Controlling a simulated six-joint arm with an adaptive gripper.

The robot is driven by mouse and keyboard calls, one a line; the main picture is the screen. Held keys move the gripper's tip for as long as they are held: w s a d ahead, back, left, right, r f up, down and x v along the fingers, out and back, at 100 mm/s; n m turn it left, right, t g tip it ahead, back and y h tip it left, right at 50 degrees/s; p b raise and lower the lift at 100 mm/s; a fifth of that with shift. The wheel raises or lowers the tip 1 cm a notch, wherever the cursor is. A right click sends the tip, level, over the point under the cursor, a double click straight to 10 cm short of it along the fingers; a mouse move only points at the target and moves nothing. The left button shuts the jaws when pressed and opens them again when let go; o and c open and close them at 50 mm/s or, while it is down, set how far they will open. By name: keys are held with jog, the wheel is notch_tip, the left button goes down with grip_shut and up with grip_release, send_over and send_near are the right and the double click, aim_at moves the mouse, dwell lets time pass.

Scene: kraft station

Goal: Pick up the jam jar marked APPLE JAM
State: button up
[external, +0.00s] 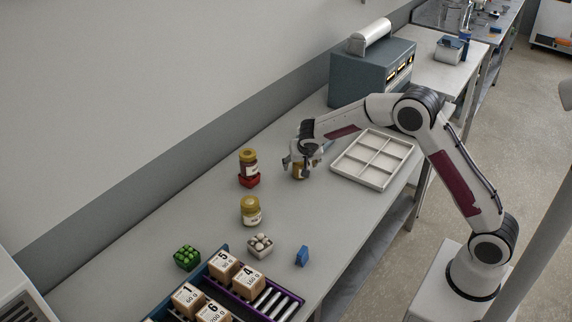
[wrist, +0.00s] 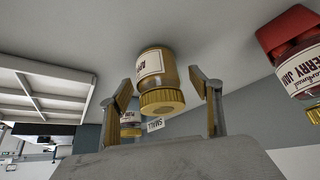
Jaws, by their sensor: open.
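A jar with a gold lid and a pale label (wrist: 157,62) stands between the fingers of my gripper (wrist: 163,88) in the wrist view. Its label is turned partly away, and I cannot read it fully. My gripper (external: 302,162) is open around this jar (external: 299,173) in the external view, hiding much of it. Another gold-lidded jar (external: 251,210) stands nearer the camera in the external view.
The red-block jar (external: 248,162) stands left of my gripper. A white divided tray (external: 345,173) lies to its right. A blue-grey machine (external: 370,75) stands behind.

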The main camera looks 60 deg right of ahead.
dwell(0.3)
jog(key=c, duration=1.5)
jog(key=shift+r, duration=0.15)
jog(key=shift+r, duration=4.95)
